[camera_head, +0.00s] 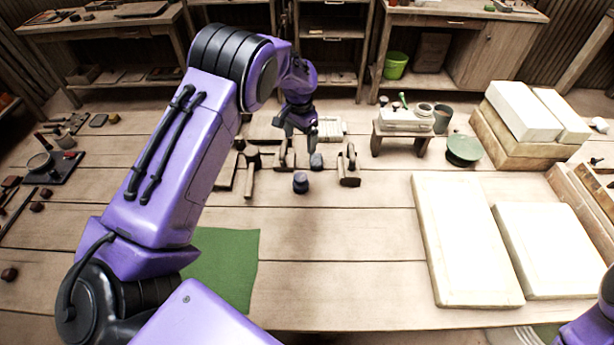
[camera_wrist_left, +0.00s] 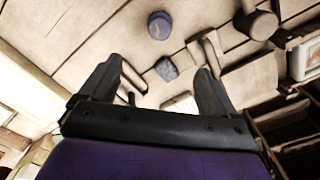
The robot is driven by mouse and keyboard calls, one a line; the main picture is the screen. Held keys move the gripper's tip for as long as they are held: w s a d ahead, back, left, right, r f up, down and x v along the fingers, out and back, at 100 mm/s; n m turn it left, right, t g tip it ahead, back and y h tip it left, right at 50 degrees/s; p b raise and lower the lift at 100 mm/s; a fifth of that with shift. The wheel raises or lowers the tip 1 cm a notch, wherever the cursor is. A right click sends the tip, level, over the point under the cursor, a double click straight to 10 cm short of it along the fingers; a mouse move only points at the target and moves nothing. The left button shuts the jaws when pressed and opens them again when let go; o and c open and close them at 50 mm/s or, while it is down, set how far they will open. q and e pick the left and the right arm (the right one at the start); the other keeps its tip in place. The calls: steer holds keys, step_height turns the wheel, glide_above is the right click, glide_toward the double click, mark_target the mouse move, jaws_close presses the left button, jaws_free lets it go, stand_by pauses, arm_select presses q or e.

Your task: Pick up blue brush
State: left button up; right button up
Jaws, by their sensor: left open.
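A small round dark-blue object (camera_head: 301,183) stands on the wooden table near the middle; it also shows at the top of the left wrist view (camera_wrist_left: 159,25). A small blue-grey lump (camera_head: 316,161) lies just behind it and also shows in the left wrist view (camera_wrist_left: 166,68). I cannot tell for sure which is the blue brush; no bristles show clearly. My left gripper (camera_head: 300,133) is open and empty, above the table behind both objects. In the left wrist view its fingers (camera_wrist_left: 159,72) stand apart, with the blue-grey lump between and beyond the tips. My right gripper is out of view.
Wooden tools (camera_head: 349,168) stand right of the blue objects, and a mallet (camera_head: 249,178) lies left. A small bench (camera_head: 403,129) and green bowl (camera_head: 464,149) are further right. Pale slabs (camera_head: 464,240) fill the right front. A green mat (camera_head: 226,265) lies left; the front middle is clear.

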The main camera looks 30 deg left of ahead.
arm_select(q)
step_height(320, 180, down, 3)
steer(key=b, duration=0.9)
glide_above(300, 177)
steer(key=f, duration=0.7)
steer(key=shift+w+f, duration=0.1)
steer(key=shift+w, duration=0.1)
steer(key=shift+s+f, duration=0.15)
steer(key=shift+f, duration=0.15)
step_height(300, 177, down, 9)
steer(key=p, duration=0.3)
steer(key=shift+r, duration=0.15)
steer(key=shift+f, duration=0.35)
steer(key=c, duration=1.2)
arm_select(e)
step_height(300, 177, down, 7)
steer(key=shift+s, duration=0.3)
